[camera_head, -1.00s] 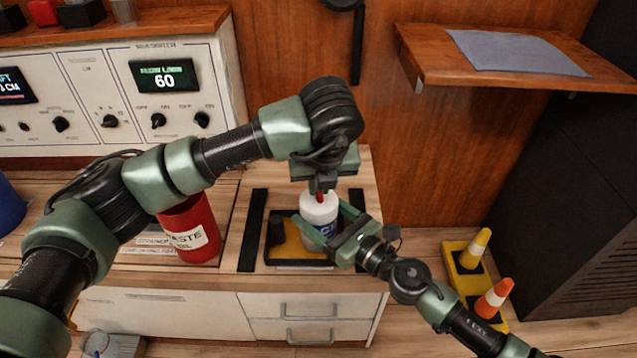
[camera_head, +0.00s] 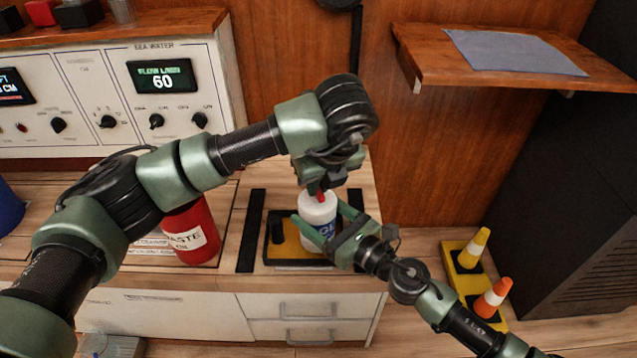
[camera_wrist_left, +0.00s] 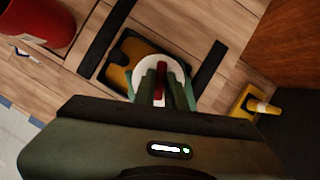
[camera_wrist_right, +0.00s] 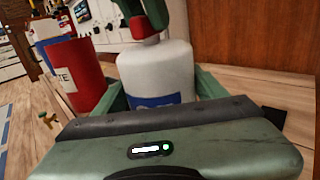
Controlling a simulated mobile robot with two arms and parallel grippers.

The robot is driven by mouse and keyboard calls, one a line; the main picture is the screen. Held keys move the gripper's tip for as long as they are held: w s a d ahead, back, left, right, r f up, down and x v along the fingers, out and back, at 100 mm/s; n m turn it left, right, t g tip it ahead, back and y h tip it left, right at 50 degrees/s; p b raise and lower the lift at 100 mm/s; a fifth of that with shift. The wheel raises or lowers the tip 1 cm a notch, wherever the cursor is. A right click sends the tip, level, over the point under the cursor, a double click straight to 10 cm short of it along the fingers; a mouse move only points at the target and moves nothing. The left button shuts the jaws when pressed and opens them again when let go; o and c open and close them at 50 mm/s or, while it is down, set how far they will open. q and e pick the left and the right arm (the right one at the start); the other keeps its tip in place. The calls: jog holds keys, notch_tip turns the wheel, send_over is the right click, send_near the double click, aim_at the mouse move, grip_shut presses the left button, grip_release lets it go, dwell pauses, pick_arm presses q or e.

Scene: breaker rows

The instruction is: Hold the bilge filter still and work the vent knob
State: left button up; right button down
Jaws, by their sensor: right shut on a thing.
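The bilge filter (camera_head: 318,207) is a white upright canister with a blue label, standing on the bench; it also shows in the right wrist view (camera_wrist_right: 155,72). My right gripper (camera_head: 327,226) is shut around its body from the front right. The red vent knob (camera_wrist_left: 159,88) is on its top, also visible in the right wrist view (camera_wrist_right: 142,28). My left gripper (camera_head: 320,187) points down over the knob, one finger close on each side of it. I cannot tell whether those fingers press on the knob or leave a small gap.
A black-edged tray (camera_head: 273,243) with a yellow floor is under the filter, between dark strips. A red waste oil can (camera_head: 191,232) stands to the left, close to my left arm. A control panel (camera_head: 120,95) is behind. A wooden shelf (camera_head: 430,68) juts out upper right.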

pick_arm(q)
jog(key=o, duration=0.4)
jog(key=shift+c, duration=0.2)
pick_arm(e)
jog(key=shift+r, duration=0.1)
pick_arm(q)
jog(key=shift+r, duration=0.1)
jog(key=v, duration=1.1)
jog(key=shift+s+d+r, duration=0.15)
jog(key=shift+s+r, duration=0.1)
jog(key=shift+r, duration=0.1)
pick_arm(e)
jog(key=shift+c, duration=0.3)
grip_release()
